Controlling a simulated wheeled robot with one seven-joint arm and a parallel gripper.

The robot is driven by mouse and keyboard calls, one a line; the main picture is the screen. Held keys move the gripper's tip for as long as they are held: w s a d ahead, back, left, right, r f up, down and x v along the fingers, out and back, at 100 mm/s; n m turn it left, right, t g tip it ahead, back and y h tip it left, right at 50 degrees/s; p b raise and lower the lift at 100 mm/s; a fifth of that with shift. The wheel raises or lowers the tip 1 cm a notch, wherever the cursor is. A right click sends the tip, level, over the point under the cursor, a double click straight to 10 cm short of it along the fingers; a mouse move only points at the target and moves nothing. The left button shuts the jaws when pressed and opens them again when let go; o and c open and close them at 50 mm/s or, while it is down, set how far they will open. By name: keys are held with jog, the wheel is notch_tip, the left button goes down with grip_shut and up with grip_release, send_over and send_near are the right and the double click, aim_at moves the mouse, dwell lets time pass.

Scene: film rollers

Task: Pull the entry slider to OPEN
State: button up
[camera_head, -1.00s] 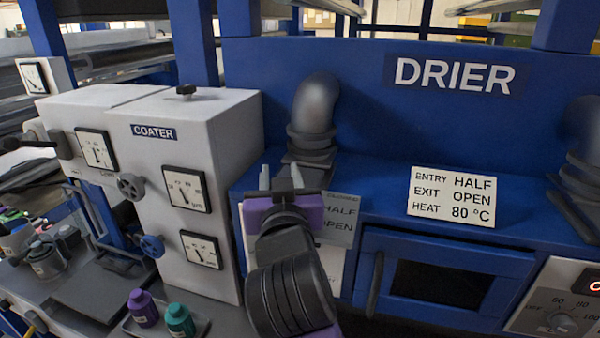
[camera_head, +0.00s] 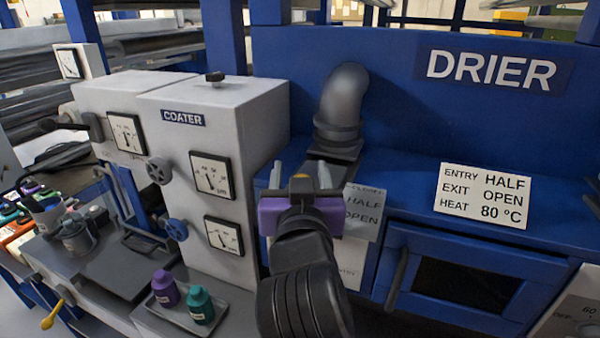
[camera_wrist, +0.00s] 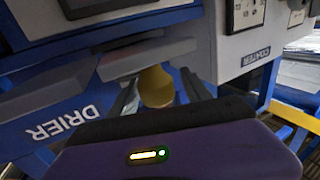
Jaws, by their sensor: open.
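The entry slider is a dark plate at the base of the left grey duct (camera_head: 343,110) on the blue drier. Its yellow knob (camera_wrist: 156,86) shows in the wrist view between my open fingers; contact cannot be told. My arm covers the card's left side, so the slider's exact mark is hidden.
A sign (camera_head: 483,196) reads entry HALF, exit OPEN, heat 80 °C. The drier door (camera_head: 470,285) is below it. The white coater (camera_head: 215,120) stands close left of my arm. Purple (camera_head: 164,290) and teal (camera_head: 200,306) bottles sit on a tray below. The drier top between card and sign is clear.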

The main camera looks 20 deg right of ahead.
jog(key=b+v, duration=0.2)
jog(key=v, duration=0.5)
jog(key=shift+s+a, duration=0.15)
jog(key=shift+s, duration=0.25)
